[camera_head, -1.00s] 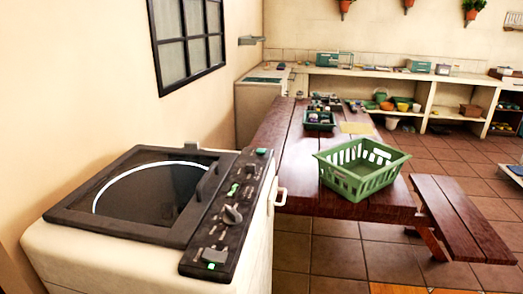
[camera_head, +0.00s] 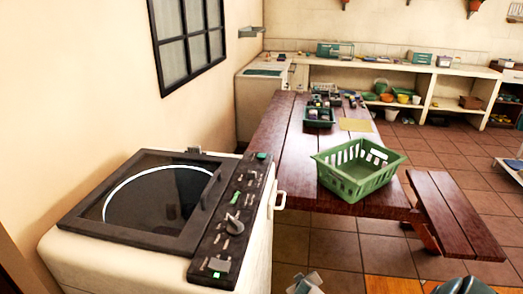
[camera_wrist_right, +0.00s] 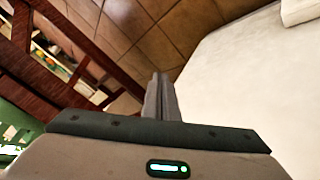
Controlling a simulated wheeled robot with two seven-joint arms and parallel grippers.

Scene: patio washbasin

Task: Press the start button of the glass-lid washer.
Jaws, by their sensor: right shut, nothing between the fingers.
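The glass-lid washer (camera_head: 80,254) stands at the left front, with a white body and a dark top. Its round-windowed lid (camera_head: 158,196) is closed. The dark control panel (camera_head: 222,240) along its right side carries a grey knob (camera_head: 234,225), small switches, a green button (camera_head: 261,156) at the far end and a small green light or button (camera_head: 216,275) at the near end. I cannot read which is start. My right gripper (camera_head: 307,282) is at the bottom edge, right of the washer and apart from the panel. In the wrist view its fingers (camera_wrist_right: 160,95) are shut and empty, beside the washer's white side (camera_wrist_right: 245,85).
A wooden table (camera_head: 290,165) right of the washer bears a green basket (camera_head: 335,182) and a small dark crate (camera_head: 319,123). A bench (camera_head: 455,215) stands to its right. Shelves line the back wall. Tiled floor shows between washer and bench.

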